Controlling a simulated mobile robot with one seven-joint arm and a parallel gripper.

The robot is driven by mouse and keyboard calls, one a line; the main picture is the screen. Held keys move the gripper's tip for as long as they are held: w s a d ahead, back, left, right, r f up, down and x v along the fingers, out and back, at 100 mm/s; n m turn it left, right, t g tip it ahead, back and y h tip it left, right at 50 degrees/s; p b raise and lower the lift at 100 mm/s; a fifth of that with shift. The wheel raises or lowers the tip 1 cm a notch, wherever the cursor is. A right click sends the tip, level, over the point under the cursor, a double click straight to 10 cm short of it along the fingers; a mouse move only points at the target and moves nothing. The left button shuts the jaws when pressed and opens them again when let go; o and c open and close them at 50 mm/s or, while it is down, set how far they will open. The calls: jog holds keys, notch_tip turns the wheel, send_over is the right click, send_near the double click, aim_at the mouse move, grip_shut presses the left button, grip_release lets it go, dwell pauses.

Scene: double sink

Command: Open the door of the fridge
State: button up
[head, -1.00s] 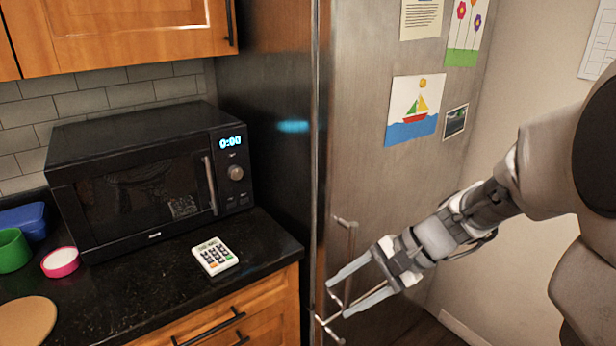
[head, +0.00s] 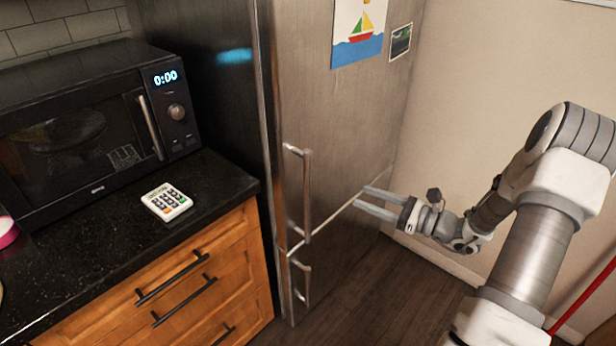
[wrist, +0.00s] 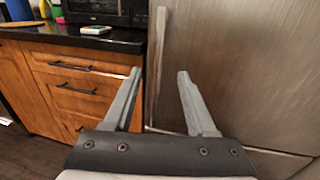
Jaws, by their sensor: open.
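The fridge (head: 345,130) is a tall steel unit with an upper door and a lower door, and both look shut. The upper door's long vertical handle (head: 307,195) is near its left edge. A shorter handle (head: 302,283) is on the lower door. My gripper (head: 362,199) is open and empty, to the right of the upper handle and apart from it, near the seam between the doors. In the wrist view the upper handle (wrist: 160,60) stands ahead, between the two spread fingers (wrist: 157,75), nearer the left one.
A wall (head: 470,90) is to the right, and the dark floor (head: 370,285) in front is clear.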

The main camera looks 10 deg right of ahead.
aim_at(308, 176)
jog(key=x, duration=1.7)
jog(key=shift+a+b, duration=0.1)
jog(key=shift+b, duration=0.25)
grip_shut()
dwell(0.5)
